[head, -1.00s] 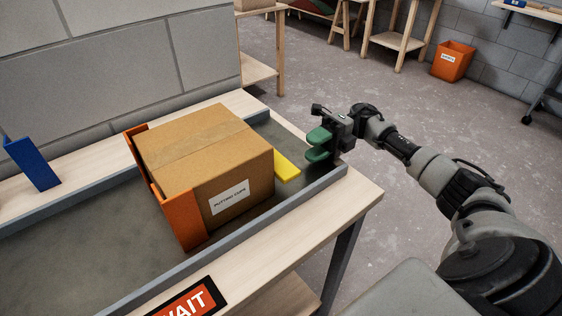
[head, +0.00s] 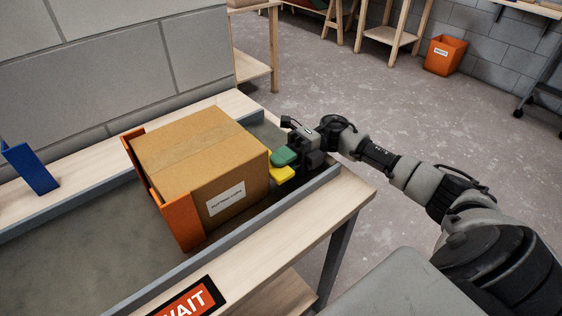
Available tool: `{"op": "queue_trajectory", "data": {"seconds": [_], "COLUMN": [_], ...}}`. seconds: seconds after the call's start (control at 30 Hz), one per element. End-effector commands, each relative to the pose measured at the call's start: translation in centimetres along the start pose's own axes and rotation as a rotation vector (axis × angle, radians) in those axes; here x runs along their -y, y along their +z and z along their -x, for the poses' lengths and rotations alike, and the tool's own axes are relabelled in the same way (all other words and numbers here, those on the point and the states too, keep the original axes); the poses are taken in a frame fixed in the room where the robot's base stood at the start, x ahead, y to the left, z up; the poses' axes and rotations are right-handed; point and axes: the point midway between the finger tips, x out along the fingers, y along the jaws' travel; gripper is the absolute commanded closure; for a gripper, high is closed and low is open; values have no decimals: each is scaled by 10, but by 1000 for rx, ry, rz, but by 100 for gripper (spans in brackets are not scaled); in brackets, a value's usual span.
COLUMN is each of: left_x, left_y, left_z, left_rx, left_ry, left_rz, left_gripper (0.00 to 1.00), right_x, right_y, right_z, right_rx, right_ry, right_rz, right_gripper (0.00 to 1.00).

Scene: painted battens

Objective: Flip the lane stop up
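A yellow flap (head: 281,173), which looks like the lane stop, lies low in the grey lane (head: 75,232) just right of the cardboard box (head: 203,160). The box partly hides it, so its exact tilt is hard to tell. My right gripper (head: 285,158) is at the flap, with a green fingertip over its upper part. Whether it touches the flap is unclear. Only one green fingertip shows clearly, so I cannot tell if the gripper is open or shut. My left gripper is not in view.
An orange bracket (head: 181,222) stands against the box's left side. Grey rails (head: 318,186) edge the lane. A blue piece (head: 30,169) stands at the far left. A WAIT sign (head: 190,301) is on the front edge. The lane left of the bracket is clear.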

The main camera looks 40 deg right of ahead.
Motion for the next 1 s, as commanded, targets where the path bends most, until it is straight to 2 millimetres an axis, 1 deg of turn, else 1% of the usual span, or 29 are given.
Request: {"op": "queue_trajectory", "data": {"seconds": [0.03, 0.1, 0.37, 0.47, 0.57, 0.67, 0.77, 1.0], "left_x": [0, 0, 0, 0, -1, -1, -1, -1], "left_y": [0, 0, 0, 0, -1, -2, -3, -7], "left_z": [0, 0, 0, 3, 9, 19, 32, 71], "left_rx": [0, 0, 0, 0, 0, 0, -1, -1], "left_ry": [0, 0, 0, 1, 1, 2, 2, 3], "left_rz": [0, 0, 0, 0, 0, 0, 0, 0], "left_gripper": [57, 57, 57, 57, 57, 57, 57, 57], "right_x": [0, 0, 0, -4, -11, -23, -40, -94], "right_y": [0, 0, 0, 0, 0, 1, 2, 14], "right_z": [0, 0, 0, 0, 1, 1, 0, 0], "right_rx": [0, 0, 0, 0, 1, 1, 1, 1], "right_ry": [0, 0, -1, -1, -2, -3, -2, -1], "right_rz": [0, 0, -1, -8, -29, -68, -125, -324], "right_gripper": [89, 99, 100, 100, 100, 100, 100, 100]}}
